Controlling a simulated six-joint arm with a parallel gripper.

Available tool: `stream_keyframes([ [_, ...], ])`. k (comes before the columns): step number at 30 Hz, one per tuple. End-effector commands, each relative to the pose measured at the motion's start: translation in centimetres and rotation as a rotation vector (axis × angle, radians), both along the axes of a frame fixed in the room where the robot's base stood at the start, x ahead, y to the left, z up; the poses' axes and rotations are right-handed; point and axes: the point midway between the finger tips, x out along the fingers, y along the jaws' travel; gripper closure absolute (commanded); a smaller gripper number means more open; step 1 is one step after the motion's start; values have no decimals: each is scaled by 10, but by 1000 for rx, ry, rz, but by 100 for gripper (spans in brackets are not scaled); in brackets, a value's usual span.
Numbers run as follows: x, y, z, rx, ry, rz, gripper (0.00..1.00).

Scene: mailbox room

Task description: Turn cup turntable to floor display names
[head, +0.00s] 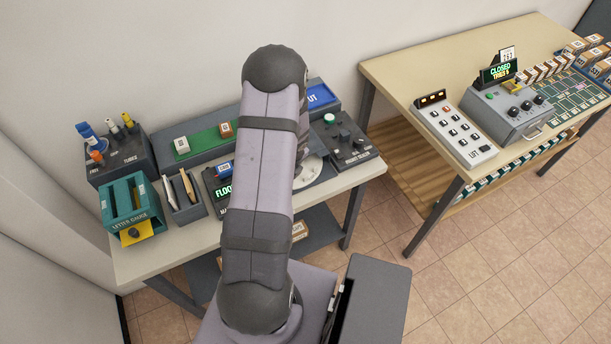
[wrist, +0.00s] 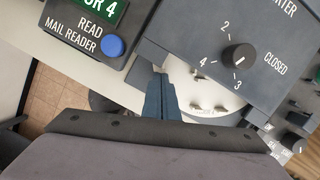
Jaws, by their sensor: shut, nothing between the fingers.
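The white turntable disc (wrist: 207,92) shows in the wrist view, partly under a dark box (wrist: 190,40); small metal pieces stand on it. Part of it also shows in the head view (head: 311,168), right of my arm. The box carries a black knob (wrist: 238,57) marked 2, 4, 3 and CLOSED; I cannot tell its setting. The mail reader's green display (wrist: 98,10) ends in "OR 4"; in the head view its visible part (head: 223,191) reads "FLOO". My gripper (wrist: 158,78) is shut and empty at the disc's left edge; contact is unclear. My arm hides it in the head view.
The mail reader has a blue READ button (wrist: 113,46). A letter gauge (head: 131,206) and tube holder (head: 118,155) stand at the left. A dark control box (head: 342,143) stands right of the disc. A second table (head: 410,75) with a lift panel (head: 455,128) is farther right.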

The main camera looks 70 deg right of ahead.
Motion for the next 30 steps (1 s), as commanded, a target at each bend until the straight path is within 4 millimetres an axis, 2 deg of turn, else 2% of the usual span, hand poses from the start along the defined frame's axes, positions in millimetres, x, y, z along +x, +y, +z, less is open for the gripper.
stream_keyframes([
  [17,-4,1,-1,0,0,-4,100],
  [22,-20,8,-3,0,0,-7,100],
  [26,-41,16,-4,-1,-1,-9,100],
  [27,-40,14,13,-6,-1,-3,100],
  [30,-44,16,33,-6,0,-3,100],
])
